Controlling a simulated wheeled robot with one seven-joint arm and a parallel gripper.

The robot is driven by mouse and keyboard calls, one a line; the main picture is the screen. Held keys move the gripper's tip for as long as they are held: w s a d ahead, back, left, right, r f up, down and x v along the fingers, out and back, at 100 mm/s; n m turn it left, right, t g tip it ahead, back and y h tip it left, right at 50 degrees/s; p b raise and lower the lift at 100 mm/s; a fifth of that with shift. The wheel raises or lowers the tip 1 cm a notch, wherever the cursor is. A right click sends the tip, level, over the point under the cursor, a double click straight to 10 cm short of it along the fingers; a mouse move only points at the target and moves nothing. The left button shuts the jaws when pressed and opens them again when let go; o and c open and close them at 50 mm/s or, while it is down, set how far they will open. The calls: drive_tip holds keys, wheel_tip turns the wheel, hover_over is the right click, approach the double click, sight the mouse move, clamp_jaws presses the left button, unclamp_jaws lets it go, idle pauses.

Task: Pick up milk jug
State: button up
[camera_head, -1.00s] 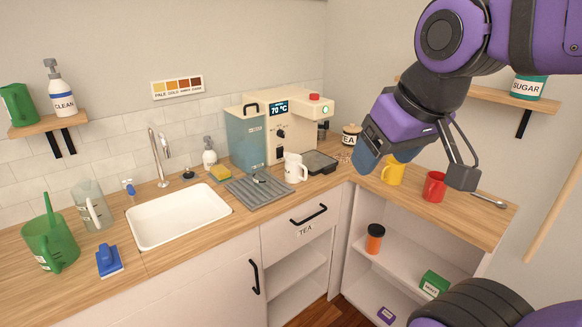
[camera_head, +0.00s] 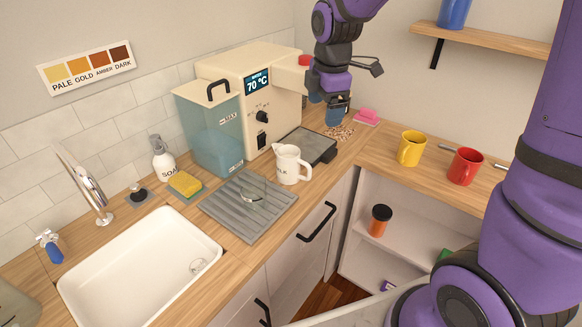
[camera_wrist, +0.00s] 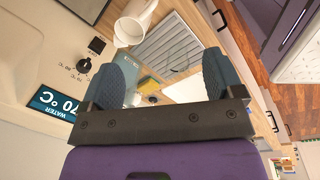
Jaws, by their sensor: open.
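The milk jug (camera_head: 291,166) is white with dark lettering and stands upright on the wooden counter, between a grey ribbed mat and a dark flat tray. Its spout points left and its handle right in the head view. My gripper (camera_head: 336,112) is open and empty, to the right of and behind the jug, over the counter beside the cream machine. In the wrist view my gripper (camera_wrist: 168,78) has its blue-grey fingers spread apart. The jug (camera_wrist: 134,24) lies beyond the fingertips at the upper left, touching neither finger.
The cream machine (camera_head: 225,75) and its teal tank (camera_head: 212,130) stand behind the jug. The ribbed mat (camera_head: 232,222) carries a small clear glass item. A dark tray (camera_head: 312,144), yellow mug (camera_head: 411,148) and red mug (camera_head: 465,166) stand to the right. The sink (camera_head: 140,262) is left.

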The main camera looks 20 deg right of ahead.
drive_tip(key=w+a+f+n+g, duration=0.1)
drive_tip(key=w+f+n, duration=0.2)
drive_tip(key=f, duration=0.2)
drive_tip(key=w+a+f+n, duration=0.2)
drive_tip(key=f+n, duration=0.1)
drive_tip(key=f, duration=0.2)
hover_over(304, 165)
drive_tip(key=shift+n, duration=0.3)
drive_tip(key=f, duration=0.5)
drive_tip(key=shift+w+a, duration=0.15)
drive_tip(key=shift+w, duration=0.2)
drive_tip(key=shift+d+f, duration=0.15)
drive_tip(key=shift+f, duration=1.45)
drive_tip(key=shift+d+f, duration=0.15)
drive_tip(key=shift+f, duration=1.4)
drive_tip(key=shift+c, duration=0.5)
drive_tip(key=c, duration=1.3)
drive_tip(key=shift+o, duration=0.2)
drive_tip(key=shift+r, duration=0.15)
